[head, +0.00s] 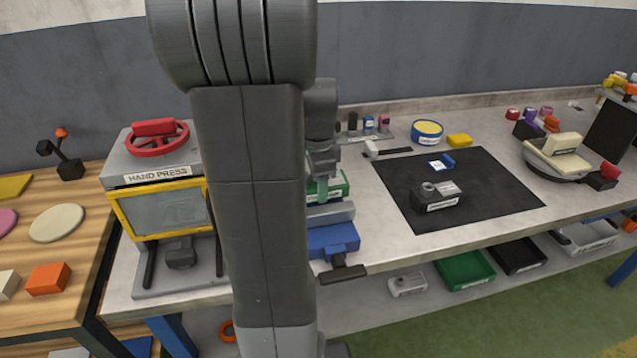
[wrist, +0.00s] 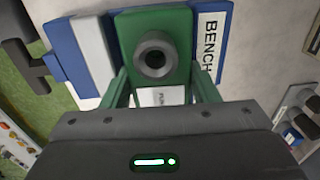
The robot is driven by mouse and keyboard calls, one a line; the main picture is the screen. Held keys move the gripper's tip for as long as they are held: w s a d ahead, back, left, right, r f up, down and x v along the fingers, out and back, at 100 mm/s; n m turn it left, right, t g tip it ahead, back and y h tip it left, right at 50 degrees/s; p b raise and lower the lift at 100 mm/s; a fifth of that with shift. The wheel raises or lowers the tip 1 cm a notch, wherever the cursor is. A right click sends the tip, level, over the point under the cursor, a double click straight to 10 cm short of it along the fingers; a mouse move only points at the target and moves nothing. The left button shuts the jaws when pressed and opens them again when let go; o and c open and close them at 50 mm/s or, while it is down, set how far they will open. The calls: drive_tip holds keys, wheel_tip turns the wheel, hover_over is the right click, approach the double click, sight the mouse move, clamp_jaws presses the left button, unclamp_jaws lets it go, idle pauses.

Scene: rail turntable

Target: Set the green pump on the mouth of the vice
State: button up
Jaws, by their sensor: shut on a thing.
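The green pump (wrist: 179,27) has a dark round port on top and a small white label. My gripper (wrist: 160,92) is shut on it, one green finger on each side. In the head view my gripper (head: 322,190) points down, and the pump (head: 340,186) is partly hidden behind it and my arm. The blue vice (head: 335,238) with a grey jaw stands under and in front of the pump. In the wrist view the vice (wrist: 68,52) shows on both sides of the pump, with its bench label at right. The pump hides the mouth, so contact cannot be told.
The hand press (head: 160,205) stands left of the vice. A black mat (head: 490,190) with a dark labelled block (head: 437,198) lies to the right. A small rack (head: 365,135) stands behind. The vice handle (head: 342,274) sticks out past the bench's front edge.

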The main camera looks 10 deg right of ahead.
drive_tip(key=f, duration=0.1)
drive_tip(key=s+f, duration=0.1)
drive_tip(key=f, duration=0.1)
drive_tip(key=shift+s+a+f+g, duration=0.2)
drive_tip(key=shift+s+g, duration=0.15)
drive_tip(key=shift+g, duration=0.05)
drive_tip(key=o, duration=1.5)
drive_tip(key=shift+s, duration=0.1)
drive_tip(key=shift+r, duration=0.1)
drive_tip(key=r+p, duration=0.1)
drive_tip(key=w+r+p, duration=0.1)
drive_tip(key=r+p, duration=0.1)
drive_tip(key=shift+w+d+r+p, duration=0.15)
drive_tip(key=shift+w+r+p, duration=0.15)
drive_tip(key=shift+r+p, duration=0.1)
wheel_tip(320, 180, up, 3)
drive_tip(key=p, duration=0.2)
drive_tip(key=shift+w+r+p, duration=0.15)
drive_tip(key=shift+p, duration=0.15)
